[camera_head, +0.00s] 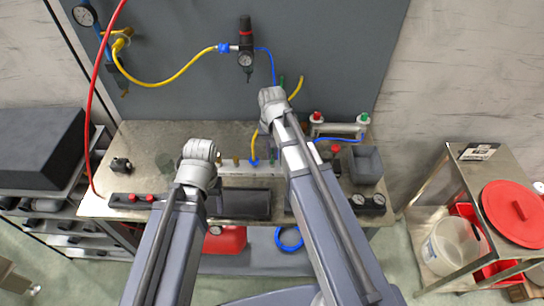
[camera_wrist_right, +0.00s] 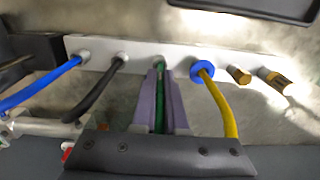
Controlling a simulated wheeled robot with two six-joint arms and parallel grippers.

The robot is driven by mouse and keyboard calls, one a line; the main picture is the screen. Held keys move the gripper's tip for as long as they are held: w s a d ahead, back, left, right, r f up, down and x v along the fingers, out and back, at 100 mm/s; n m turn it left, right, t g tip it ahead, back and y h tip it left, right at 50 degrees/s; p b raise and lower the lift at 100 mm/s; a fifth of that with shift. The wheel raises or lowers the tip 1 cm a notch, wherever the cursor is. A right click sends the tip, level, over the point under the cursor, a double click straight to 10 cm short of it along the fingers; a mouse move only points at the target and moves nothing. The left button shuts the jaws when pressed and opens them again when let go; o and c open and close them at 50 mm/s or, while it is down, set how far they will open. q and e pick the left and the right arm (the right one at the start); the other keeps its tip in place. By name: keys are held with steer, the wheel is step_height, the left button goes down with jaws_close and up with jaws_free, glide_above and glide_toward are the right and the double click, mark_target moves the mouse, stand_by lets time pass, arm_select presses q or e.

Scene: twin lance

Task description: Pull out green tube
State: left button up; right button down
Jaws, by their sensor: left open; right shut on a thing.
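The green tube (camera_wrist_right: 160,112) runs up to a port in the pale manifold block (camera_wrist_right: 92,46) in the right wrist view. The purple fingers of my right gripper (camera_wrist_right: 159,100) are shut on it, one on each side, close to the block. In the head view the right gripper (camera_head: 267,148) is partly behind my arm, over the manifold (camera_head: 236,169). My left gripper (camera_head: 217,158) is open and empty, left of the manifold; its fingers are mostly hidden by its wrist.
Beside the green tube, a black tube (camera_wrist_right: 98,92) and a blue tube (camera_wrist_right: 40,88) plug in on the left, and a yellow tube with a blue collar (camera_wrist_right: 222,102) on the right. Two brass fittings (camera_wrist_right: 272,80) stand further right. A gauge box (camera_head: 367,203) sits at the bench's right front.

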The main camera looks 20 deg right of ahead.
steer(key=shift+r+p, duration=0.8)
stand_by(0.8)
steer(key=shift+r+p, duration=1.65)
